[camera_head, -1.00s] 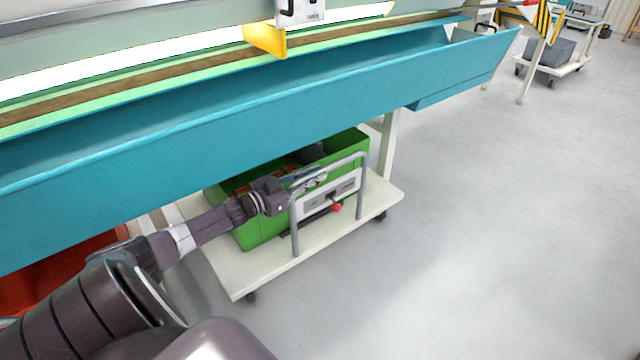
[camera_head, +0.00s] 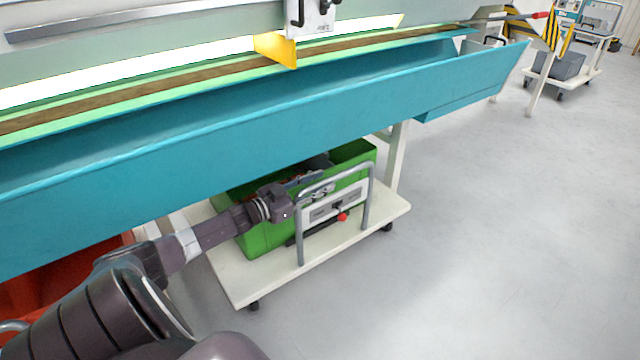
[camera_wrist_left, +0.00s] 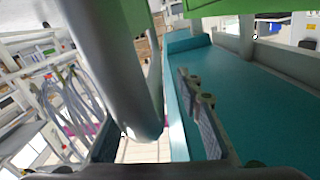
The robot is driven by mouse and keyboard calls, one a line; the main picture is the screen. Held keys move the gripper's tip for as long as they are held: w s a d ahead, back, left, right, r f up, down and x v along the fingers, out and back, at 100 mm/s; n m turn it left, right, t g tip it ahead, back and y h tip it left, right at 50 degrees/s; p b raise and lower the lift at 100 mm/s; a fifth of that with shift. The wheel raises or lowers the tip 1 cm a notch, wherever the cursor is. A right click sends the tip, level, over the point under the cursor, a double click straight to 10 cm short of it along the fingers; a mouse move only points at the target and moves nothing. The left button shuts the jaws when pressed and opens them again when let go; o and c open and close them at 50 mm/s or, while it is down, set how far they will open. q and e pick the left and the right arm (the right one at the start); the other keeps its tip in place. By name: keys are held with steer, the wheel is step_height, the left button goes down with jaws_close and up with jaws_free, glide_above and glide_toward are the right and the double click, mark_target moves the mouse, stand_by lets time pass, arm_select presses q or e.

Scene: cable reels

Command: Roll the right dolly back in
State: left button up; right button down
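The dolly (camera_head: 345,246) is a cream platform on black casters with a grey tubular handle (camera_head: 367,205). It stands partly under the teal trough (camera_head: 300,130). A green crate (camera_head: 262,238) rides on it. My left gripper (camera_head: 320,190) is at the handle's top bar, near its left corner. In the left wrist view the grey handle tube (camera_wrist_left: 118,60) runs close past the camera, and a finger with pads (camera_wrist_left: 205,125) stands apart on the right. The fingers look open, and I see no clear grip on the tube. My right gripper is not in view.
A red container (camera_head: 60,275) sits under the trough at the left. A white table leg (camera_head: 397,160) stands just behind the dolly. Another cart with a grey box (camera_head: 560,65) is at the far right. The grey floor right of the dolly is clear.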

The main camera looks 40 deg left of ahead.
arm_select(q)
steer(key=shift+s, duration=0.1)
steer(key=shift+s+f, duration=0.1)
steer(key=shift+s, duration=0.2)
steer(key=s+a, duration=0.2)
steer(key=s, duration=0.9)
steer(key=shift+a, duration=0.1)
steer(key=shift+s, duration=0.1)
